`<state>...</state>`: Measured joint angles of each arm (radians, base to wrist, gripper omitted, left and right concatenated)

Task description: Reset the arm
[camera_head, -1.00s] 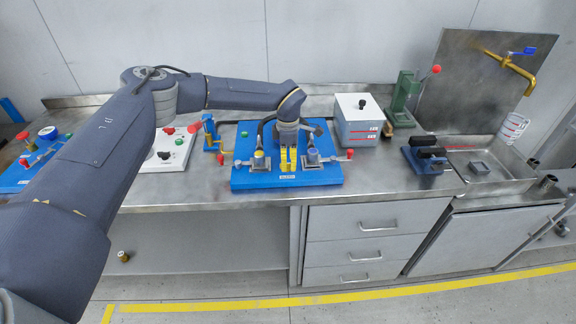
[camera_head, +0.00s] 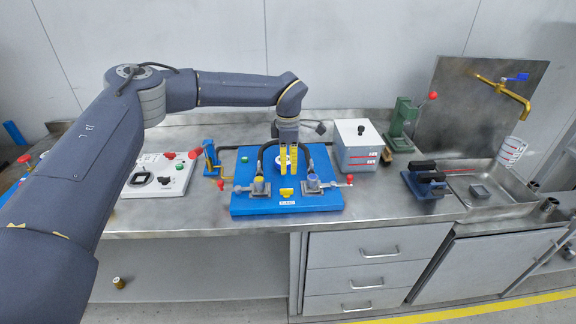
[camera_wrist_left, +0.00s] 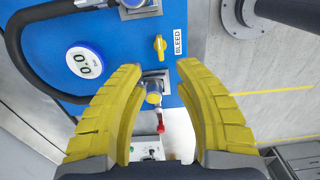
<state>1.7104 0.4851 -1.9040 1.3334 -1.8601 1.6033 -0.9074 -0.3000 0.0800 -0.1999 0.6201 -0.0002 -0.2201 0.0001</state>
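My left arm (camera_head: 225,90) reaches in from the left over the bench. Its gripper (camera_head: 288,172), with yellow fingers, is above the blue pump test station (camera_head: 270,204). In the left wrist view the gripper (camera_wrist_left: 158,68) is open, its fingers wide apart with nothing held. Past the fingers show a yellow bleed knob (camera_wrist_left: 160,46), a round gauge (camera_wrist_left: 85,62) reading 0.0, and a valve with a red-ended handle (camera_wrist_left: 160,124). The bleed knob also shows in the head view (camera_head: 287,192). The gripper partly hides the gauge there. My right gripper is not in view.
A white control panel (camera_head: 150,190) lies left of the station. A white box (camera_head: 357,150), a green press (camera_head: 402,122) and a blue-based vise (camera_head: 425,185) stand to the right, before a sink (camera_head: 515,195) with a brass tap (camera_head: 505,88). Black hoses arch over the station.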

